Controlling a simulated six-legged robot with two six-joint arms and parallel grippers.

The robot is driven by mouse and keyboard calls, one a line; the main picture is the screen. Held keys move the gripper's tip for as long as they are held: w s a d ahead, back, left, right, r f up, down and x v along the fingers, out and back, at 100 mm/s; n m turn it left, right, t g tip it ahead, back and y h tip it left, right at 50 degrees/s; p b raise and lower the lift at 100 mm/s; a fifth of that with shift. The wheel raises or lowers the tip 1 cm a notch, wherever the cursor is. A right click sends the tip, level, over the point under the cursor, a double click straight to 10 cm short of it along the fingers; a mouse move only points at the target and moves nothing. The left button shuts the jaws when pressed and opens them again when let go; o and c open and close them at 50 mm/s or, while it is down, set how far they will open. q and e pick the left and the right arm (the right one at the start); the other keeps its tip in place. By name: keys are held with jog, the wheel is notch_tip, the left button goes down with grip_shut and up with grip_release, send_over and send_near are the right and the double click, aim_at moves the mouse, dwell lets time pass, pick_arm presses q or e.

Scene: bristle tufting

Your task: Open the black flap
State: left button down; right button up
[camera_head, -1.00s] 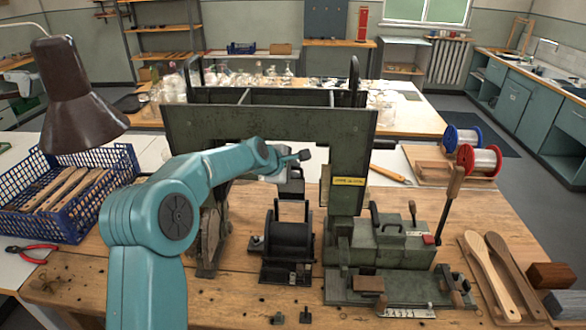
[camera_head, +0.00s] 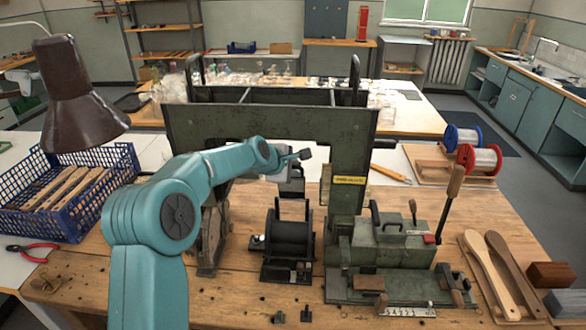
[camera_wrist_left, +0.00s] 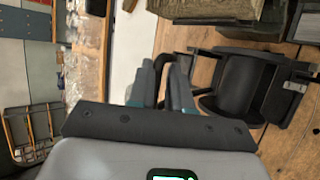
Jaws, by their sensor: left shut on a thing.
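The black flap (camera_head: 289,238) is part of a small black unit with a rounded body and a thin upright handle frame, standing on the wooden bench before the green machine. In the left wrist view the flap (camera_wrist_left: 245,88) lies right of the fingers, with its curved black handle running up to them. My left gripper (camera_head: 292,184) is just above and behind the flap, partly hidden by its own wrist. In the wrist view its fingers (camera_wrist_left: 165,82) are close together at the handle and shut on it. The exact contact is hard to see. My right gripper is not in view.
A tall green machine frame (camera_head: 262,121) stands behind and over the arm. A green block with a lever (camera_head: 388,246) is to the right. A blue crate (camera_head: 68,203) and red pliers (camera_head: 31,254) are at left. Wooden brush handles (camera_head: 492,272) lie at right.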

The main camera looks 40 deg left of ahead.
pick_arm(q)
jog(key=c, duration=1.2)
grip_release()
jog(key=shift+o, duration=0.2)
jog(key=shift+s+r, duration=0.2)
jog(key=s+b, duration=0.5)
jog(key=s, duration=0.7)
jog(key=shift+s+d+r, duration=0.2)
jog(key=shift+s+d, duration=0.05)
jog(key=shift+s, duration=0.05)
